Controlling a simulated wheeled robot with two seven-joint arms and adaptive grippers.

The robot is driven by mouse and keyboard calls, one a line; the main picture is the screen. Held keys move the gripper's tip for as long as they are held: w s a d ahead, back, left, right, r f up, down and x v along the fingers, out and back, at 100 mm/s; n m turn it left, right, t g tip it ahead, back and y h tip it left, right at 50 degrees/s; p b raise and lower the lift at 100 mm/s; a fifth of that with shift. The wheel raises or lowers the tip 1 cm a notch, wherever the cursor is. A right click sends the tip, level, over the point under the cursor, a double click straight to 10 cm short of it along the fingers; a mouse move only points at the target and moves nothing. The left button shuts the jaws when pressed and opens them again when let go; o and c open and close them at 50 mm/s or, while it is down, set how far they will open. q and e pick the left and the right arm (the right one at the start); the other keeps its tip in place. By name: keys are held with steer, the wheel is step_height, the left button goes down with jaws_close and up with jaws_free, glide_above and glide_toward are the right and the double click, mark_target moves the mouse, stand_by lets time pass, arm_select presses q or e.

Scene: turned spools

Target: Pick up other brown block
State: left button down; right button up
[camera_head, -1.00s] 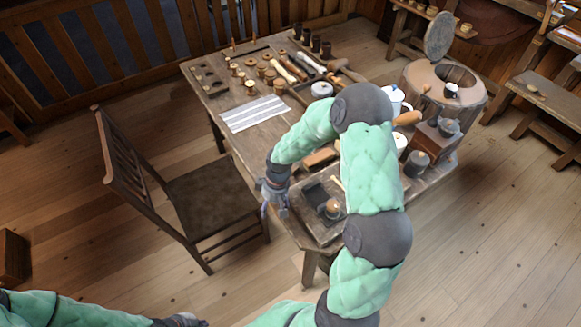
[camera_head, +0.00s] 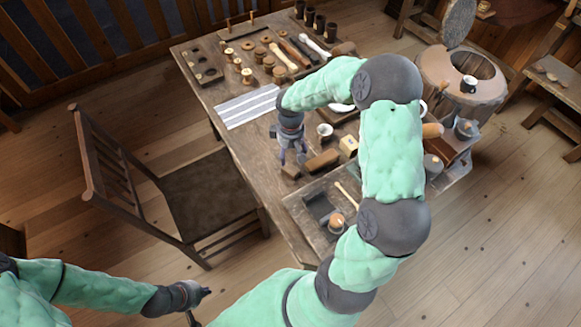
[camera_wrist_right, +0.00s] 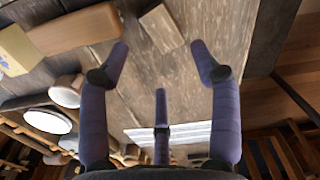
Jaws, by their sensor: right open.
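A small brown block (camera_head: 291,172) lies on the table just below the fingertips of my right gripper (camera_head: 291,158). In the right wrist view this block (camera_wrist_right: 161,28) shows just beyond and between the spread fingers of the gripper (camera_wrist_right: 160,55), which is open and empty. A longer brown block (camera_head: 323,160) lies to the right of the small one, and it also shows in the right wrist view (camera_wrist_right: 72,30). My left gripper (camera_head: 196,302) hangs away from the table at the bottom of the head view; its opening is unclear.
A pale yellow block (camera_head: 349,146) and a cup (camera_head: 325,131) stand close to the brown blocks. A dark tray (camera_head: 300,207) lies nearer the front edge. A striped cloth (camera_head: 247,106) lies at the left. A chair (camera_head: 180,190) stands at the table's left side.

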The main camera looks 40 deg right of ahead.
mark_target(292, 167)
step_height(292, 167, down, 4)
steer(key=shift+f+b, duration=0.1)
steer(key=shift+b, duration=0.4)
step_height(292, 167, down, 5)
steer(key=shift+s+d+r+b, duration=0.1)
steer(key=shift+d+b, duration=0.05)
steer(key=shift+b, duration=0.9)
steer(key=c, duration=0.8)
